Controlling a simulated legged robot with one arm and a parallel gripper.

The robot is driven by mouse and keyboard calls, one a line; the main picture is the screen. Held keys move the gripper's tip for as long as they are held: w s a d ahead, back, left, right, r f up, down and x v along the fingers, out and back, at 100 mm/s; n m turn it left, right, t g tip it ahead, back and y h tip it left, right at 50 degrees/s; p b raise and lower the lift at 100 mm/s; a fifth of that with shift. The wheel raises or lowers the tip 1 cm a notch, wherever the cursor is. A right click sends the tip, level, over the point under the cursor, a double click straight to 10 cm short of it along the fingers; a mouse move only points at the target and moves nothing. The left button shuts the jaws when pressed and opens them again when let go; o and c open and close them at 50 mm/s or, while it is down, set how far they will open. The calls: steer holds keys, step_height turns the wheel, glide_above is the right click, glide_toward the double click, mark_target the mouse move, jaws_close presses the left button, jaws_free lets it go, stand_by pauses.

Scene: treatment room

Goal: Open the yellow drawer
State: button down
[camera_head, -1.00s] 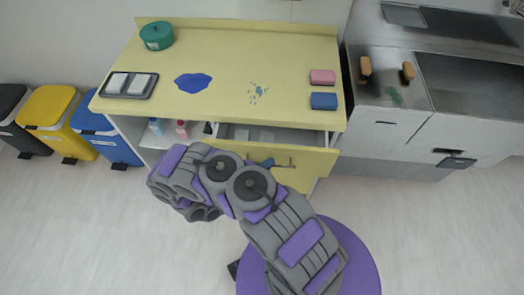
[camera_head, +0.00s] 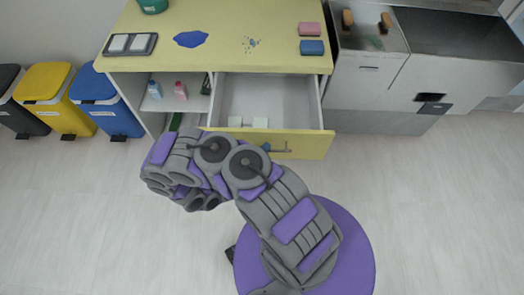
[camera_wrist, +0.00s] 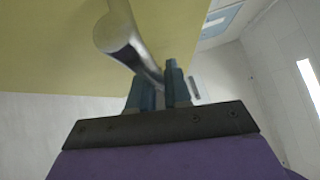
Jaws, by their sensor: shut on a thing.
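The yellow drawer (camera_head: 313,146) is pulled well out of the yellow-topped cabinet, and its white inside shows in the head view. Two small pale items (camera_head: 259,123) lie in it near the front. Its metal bar handle (camera_head: 284,150) is on the front face, partly hidden by my arm. In the wrist view the handle (camera_wrist: 122,34) runs down from the yellow front (camera_wrist: 50,45) to between the blue fingertips of my gripper (camera_wrist: 160,84). My gripper is shut on the handle. In the head view my arm mostly hides the gripper.
The cabinet top (camera_head: 222,50) holds a tray (camera_head: 130,44), a blue patch (camera_head: 190,39), a pink sponge (camera_head: 310,29) and a blue sponge (camera_head: 312,47). Bins, including a yellow one (camera_head: 43,83), stand left. A metal counter (camera_head: 370,68) stands right. The floor in front is clear.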

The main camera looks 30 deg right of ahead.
steer(key=shift+s+f, duration=0.15)
steer(key=shift+s, duration=0.05)
steer(key=c, duration=1.5)
jaws_free()
steer(key=shift+c, duration=0.2)
steer(key=o, duration=0.3)
steer(key=shift+d, duration=0.15)
steer(key=shift+o, duration=0.2)
steer(key=shift+w, duration=0.1)
steer(key=shift+a, duration=0.25)
steer(key=p+v, duration=0.3)
steer(key=v, duration=1.4)
